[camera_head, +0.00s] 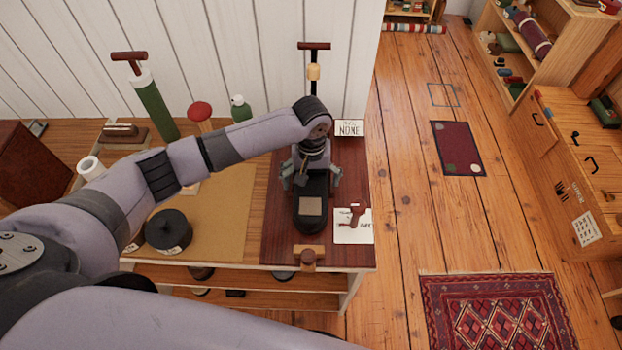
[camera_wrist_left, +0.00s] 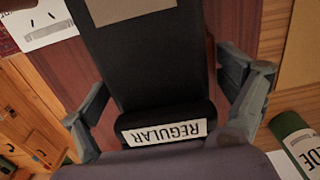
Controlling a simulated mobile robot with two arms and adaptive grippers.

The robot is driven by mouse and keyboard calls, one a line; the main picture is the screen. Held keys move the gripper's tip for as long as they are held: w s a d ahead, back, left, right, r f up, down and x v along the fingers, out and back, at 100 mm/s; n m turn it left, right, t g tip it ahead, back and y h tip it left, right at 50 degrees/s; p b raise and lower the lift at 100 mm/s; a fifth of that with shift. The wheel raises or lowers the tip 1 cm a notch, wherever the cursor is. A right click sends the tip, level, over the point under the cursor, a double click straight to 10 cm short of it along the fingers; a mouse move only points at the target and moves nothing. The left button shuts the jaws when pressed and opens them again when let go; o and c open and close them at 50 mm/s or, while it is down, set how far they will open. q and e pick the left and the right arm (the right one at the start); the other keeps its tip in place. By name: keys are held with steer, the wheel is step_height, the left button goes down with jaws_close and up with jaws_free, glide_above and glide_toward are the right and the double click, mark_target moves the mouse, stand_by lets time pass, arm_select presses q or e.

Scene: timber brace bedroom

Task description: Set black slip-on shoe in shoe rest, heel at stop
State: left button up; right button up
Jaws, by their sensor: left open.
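The black slip-on shoe (camera_head: 309,219) is on the dark red-brown board at the right end of the bench, with a tan patch facing up. It also shows in the wrist view (camera_wrist_left: 150,65), with a white label reading REGULAR. My left gripper (camera_head: 310,178) is open, with one finger on each side of the shoe's far end. In the wrist view the fingers (camera_wrist_left: 168,106) stand apart from the shoe's sides. A wooden block with a reddish knob (camera_head: 308,257) is at the board's front edge. I cannot tell which part is the shoe rest. My right gripper is out of view.
A white card with a red tool (camera_head: 353,229) lies right of the shoe. A black round lidded pot (camera_head: 168,231) stands left on the tan mat (camera_head: 222,225).

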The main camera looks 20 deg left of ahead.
mark_target(311, 176)
arm_select(q)
steer(key=shift+w+r, duration=0.1)
steer(key=shift+r, duration=0.2)
step_height(311, 176, up, 13)
steer(key=b, duration=0.1)
steer(key=shift+f, duration=0.2)
steer(key=shift+f, duration=0.1)
